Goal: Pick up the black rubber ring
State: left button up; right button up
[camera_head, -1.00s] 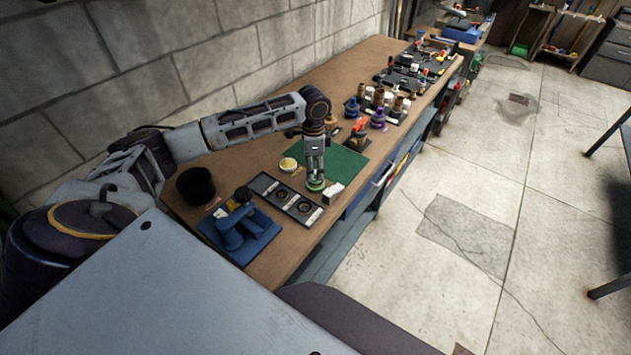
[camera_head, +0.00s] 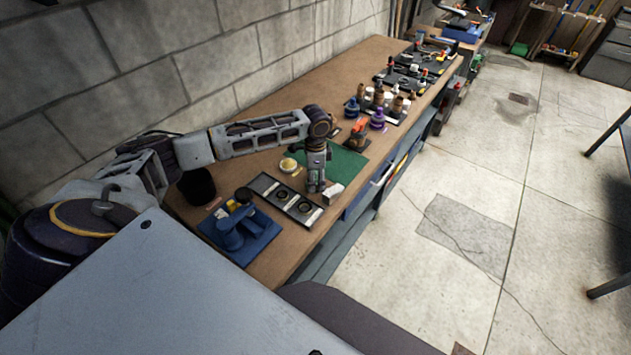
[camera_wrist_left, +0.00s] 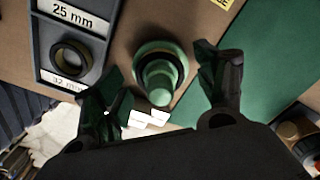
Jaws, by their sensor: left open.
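A green stepped post (camera_wrist_left: 158,85) stands upright in the left wrist view, with a black rubber ring (camera_wrist_left: 182,66) around it near its wide green base. My left gripper (camera_wrist_left: 165,75) is open, with one finger on each side of the post and ring. I cannot tell whether the fingers touch them. In the head view my left gripper (camera_head: 316,187) points down over the bench and hides the post and ring. My right gripper is not in view.
A dark tray (camera_head: 262,187) of labelled compartments holds other rings, one (camera_wrist_left: 72,60) close beside the left finger. A white block (camera_head: 334,191), a green mat (camera_head: 346,164) and a blue fixture (camera_head: 240,235) are nearby. Bottles stand farther back.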

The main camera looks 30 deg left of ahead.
pick_arm(q)
jog(key=shift+f, duration=0.1)
jog(key=shift+c, duration=0.5)
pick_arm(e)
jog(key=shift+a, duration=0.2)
pick_arm(q)
jog(key=c, duration=0.8)
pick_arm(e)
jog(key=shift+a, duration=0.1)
pick_arm(q)
jog(key=shift+r, duration=0.6)
notch_tip(320, 180, up, 8)
jog(key=shift+f, duration=0.2)
jog(key=shift+r+b, duration=0.3)
jog(key=shift+r, duration=0.35)
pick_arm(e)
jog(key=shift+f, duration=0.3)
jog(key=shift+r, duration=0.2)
